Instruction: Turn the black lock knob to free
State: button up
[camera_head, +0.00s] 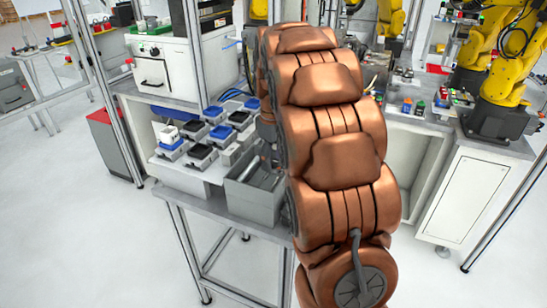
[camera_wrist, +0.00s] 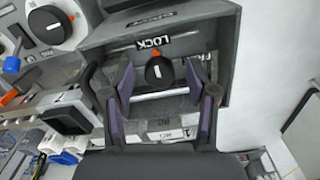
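The black lock knob (camera_wrist: 159,73) shows in the wrist view, on a grey panel inside a box-like recess. Its orange tip points up toward the LOCK label (camera_wrist: 153,43). A second label to the right is mostly covered by a finger, so I cannot read it fully. My gripper (camera_wrist: 161,85) is open, with a purple-padded finger on each side of the knob. Gaps show between the knob and both fingers, and nothing is held. In the head view my copper arm hides the gripper and the knob.
A white dial with a black knob (camera_wrist: 47,25) and a blue-ended lever (camera_wrist: 11,65) sit left of the recess. The grey recess wall (camera_wrist: 231,55) stands close right of my fingers. In the head view, a grey bin (camera_head: 252,200) is beside my arm.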

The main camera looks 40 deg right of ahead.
grip_shut()
jog(key=shift+f+m+b, duration=0.1)
jog(key=shift+m+b, duration=0.2)
jog(key=m+b, duration=0.2)
jog(key=m, duration=0.1)
jog(key=shift+m, duration=0.4)
jog(key=m+b, duration=0.2)
jog(key=m, duration=0.2)
jog(key=shift+a, duration=0.1)
jog(key=m+b, duration=0.1)
jog(key=m, duration=0.4)
jog(key=shift+w+a+m, duration=0.1)
jog(key=shift+m, duration=2.2)
